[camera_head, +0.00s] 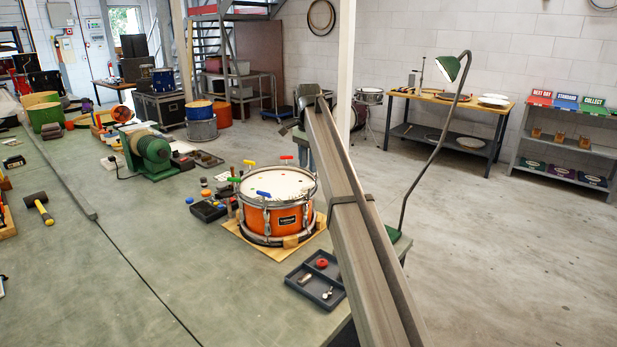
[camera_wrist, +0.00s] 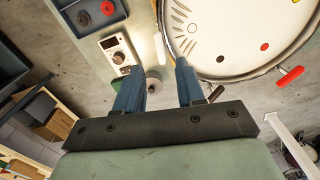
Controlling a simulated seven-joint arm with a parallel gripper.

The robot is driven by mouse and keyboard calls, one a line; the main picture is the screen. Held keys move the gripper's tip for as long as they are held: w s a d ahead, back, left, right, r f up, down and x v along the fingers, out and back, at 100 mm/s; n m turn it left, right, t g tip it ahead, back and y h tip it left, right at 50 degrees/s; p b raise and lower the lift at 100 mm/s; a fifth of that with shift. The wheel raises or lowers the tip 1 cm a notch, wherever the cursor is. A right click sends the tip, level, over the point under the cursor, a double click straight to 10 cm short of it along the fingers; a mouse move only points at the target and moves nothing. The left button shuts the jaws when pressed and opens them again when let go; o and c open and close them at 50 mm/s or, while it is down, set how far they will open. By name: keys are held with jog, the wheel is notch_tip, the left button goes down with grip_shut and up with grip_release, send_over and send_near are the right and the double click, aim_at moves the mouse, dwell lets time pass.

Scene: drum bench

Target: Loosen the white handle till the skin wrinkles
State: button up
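The orange drum (camera_head: 275,218) stands on a wooden board, with its pale skin (camera_head: 278,184) up. I cannot make out the white handle in the head view. In the wrist view a white bar, seemingly the white handle (camera_wrist: 159,48), lies beside the drum rim. Short curved wrinkle-like marks (camera_wrist: 184,24) show on the skin near it. My gripper (camera_wrist: 158,66) has its blue fingers apart, with the white handle just beyond the fingertips; contact is unclear.
A dark tray (camera_head: 290,281) with a red disc (camera_head: 321,263) lies before the drum. A dial box (camera_wrist: 118,46) is left of the white handle. A grey beam (camera_head: 360,230) stands right of the drum. A green lamp (camera_head: 447,68) is behind.

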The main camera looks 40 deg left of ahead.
jog(key=shift+r, duration=2.8)
